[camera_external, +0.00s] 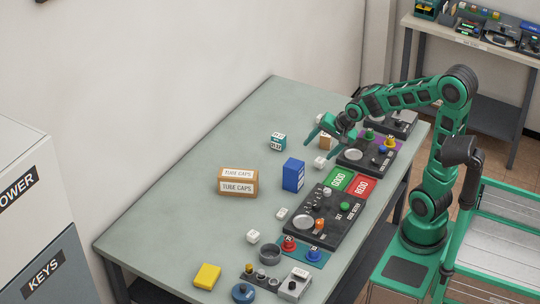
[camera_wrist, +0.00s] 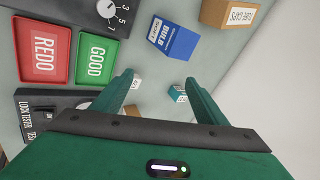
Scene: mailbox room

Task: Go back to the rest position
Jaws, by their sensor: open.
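My gripper (camera_external: 325,133) is open, above the far part of the table in the external view. In the wrist view its two green fingers (camera_wrist: 160,88) are spread apart with nothing held between them. A small white cube (camera_wrist: 136,82) shows by the left finger and a teal box (camera_wrist: 178,93) by the right finger, both lower down on the table. In the external view the teal box (camera_external: 278,141) stands left of my gripper. A small white cube (camera_external: 320,162) and a brown block (camera_external: 325,142) lie below and near my gripper.
The grey-green table (camera_external: 190,150) has free room along its left side. A blue box (camera_external: 293,174) and a TUBE CAPS box (camera_external: 238,181) stand mid-table. Green GOOD (camera_external: 339,179) and red REDO (camera_external: 362,187) trays lie between black control panels (camera_external: 322,217). A wall borders the far left side.

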